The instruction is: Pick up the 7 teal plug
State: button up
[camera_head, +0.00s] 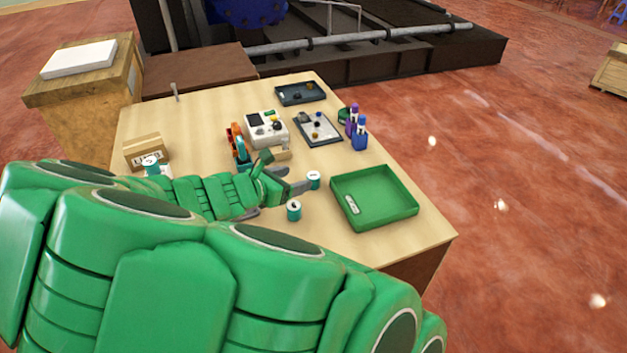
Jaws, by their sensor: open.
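Several small teal-and-white cylindrical plugs stand on the table. One teal plug (314,181) is just right of my gripper, and another teal plug (294,212) is below it in the picture, nearer to me. A third teal plug (151,166) stands at the left by a cardboard box. Each has a dark mark on its white top, too small to read surely, so I cannot tell which is the 7. My gripper (296,181) is open, its grey fingers low over the table and beside the right plug. Whether they touch it I cannot tell. My green arm hides part of the table's near side.
A green tray (400,218) lies at the right. Behind are a white device (266,128), an orange-and-blue item (236,143), a parts tray (319,142), a dark tray (302,99) and blue and purple bottles (360,135). The cardboard box (146,145) is left.

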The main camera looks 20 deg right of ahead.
aim_at(311, 177)
jog(key=shift+x, duration=1)
jog(key=d+f, duration=0.1)
jog(key=w+d+f, duration=0.1)
jog(key=shift+d+f, duration=0.1)
jog(key=shift+d, duration=0.2)
jog(key=shift+x, duration=0.9)
jog(key=shift+c, duration=0.3)
jog(key=c, duration=1.1)
